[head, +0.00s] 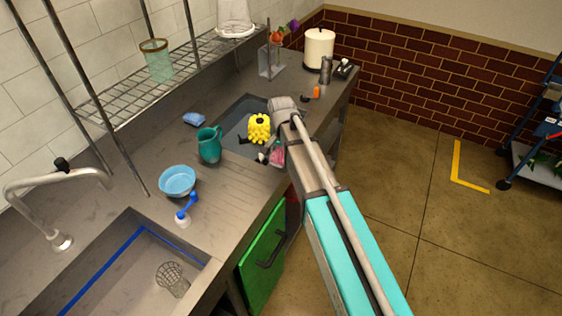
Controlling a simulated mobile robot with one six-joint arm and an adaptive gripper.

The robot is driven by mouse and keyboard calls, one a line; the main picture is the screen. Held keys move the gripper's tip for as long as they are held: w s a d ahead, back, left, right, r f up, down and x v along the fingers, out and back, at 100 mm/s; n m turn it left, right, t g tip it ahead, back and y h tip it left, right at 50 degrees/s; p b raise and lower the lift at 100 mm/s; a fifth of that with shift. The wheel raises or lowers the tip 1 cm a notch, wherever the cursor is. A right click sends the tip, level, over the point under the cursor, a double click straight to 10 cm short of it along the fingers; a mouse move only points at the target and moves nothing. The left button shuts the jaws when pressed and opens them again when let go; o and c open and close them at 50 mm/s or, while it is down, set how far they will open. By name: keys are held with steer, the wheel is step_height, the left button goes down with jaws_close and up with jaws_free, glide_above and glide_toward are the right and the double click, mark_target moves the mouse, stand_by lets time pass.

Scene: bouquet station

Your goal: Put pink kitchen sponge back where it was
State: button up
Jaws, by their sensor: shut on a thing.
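My gripper (265,156) is at the counter's front edge, near the middle of the head view. It is shut on the pink kitchen sponge (278,157), of which only a small pink patch shows beside the fingers. My arm hides the rest of it. I cannot tell whether the sponge touches the counter (232,177).
A yellow object (259,126) is just behind my gripper, by a dark grey recessed area (234,121). A teal pitcher (210,144), blue bowl (177,180), blue-and-white brush (185,212) and blue sponge (194,119) stand to the left. A sink (115,275) is at front left.

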mark_target(281, 152)
steer(key=shift+f+b, duration=0.85)
steer(key=shift+f, duration=0.3)
steer(key=shift+f, duration=0.2)
steer(key=o, duration=1.1)
steer(key=shift+o, duration=0.2)
steer(key=shift+r, duration=0.2)
step_height(281, 152, up, 12)
steer(key=p, duration=1.2)
